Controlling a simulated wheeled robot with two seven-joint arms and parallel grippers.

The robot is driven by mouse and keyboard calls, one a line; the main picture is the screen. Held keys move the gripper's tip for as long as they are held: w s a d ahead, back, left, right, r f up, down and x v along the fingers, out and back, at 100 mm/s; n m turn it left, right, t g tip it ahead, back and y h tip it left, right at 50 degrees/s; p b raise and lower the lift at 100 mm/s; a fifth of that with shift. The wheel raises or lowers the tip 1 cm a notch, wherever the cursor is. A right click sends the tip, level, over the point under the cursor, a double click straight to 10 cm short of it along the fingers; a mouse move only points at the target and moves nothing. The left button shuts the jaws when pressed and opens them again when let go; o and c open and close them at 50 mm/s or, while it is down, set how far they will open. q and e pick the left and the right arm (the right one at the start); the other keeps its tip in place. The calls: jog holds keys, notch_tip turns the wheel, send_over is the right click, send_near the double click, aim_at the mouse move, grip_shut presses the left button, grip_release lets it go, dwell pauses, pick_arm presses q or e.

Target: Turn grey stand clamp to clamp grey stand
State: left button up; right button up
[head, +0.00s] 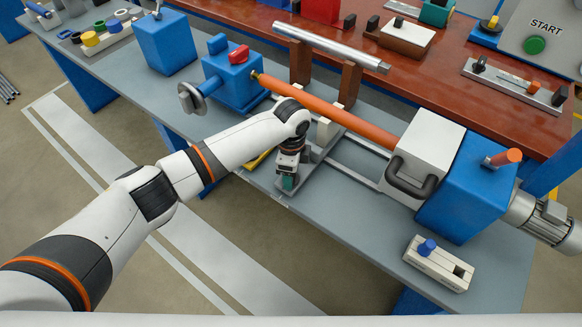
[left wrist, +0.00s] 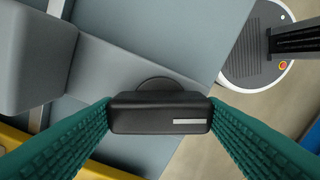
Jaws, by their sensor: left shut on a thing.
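The grey stand clamp shows in the left wrist view as a black handle (left wrist: 160,115) with a pale stripe and a round black hub behind it. My left gripper (head: 288,182) is low at the front edge of the bench in the head view. Its green fingers are shut on the clamp handle, one on each end. The grey stand (head: 318,155) is just behind my gripper, under the orange rod, and partly hidden by my arm. The clamp is hidden by the gripper in the head view. My right gripper is in neither view.
A long orange rod (head: 335,112) runs from the blue tailstock (head: 233,82) to the white headstock (head: 425,150). A beige block with a blue knob (head: 438,265) sits at the bench's front right. The grey bench (head: 345,205) is bare between gripper and block.

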pick_arm(q)
jog(key=shift+m, duration=0.4)
jog(key=o, duration=1)
notch_tip(320, 180, up, 12)
jog(key=shift+r+b, duration=0.1)
jog(key=shift+b, duration=0.45)
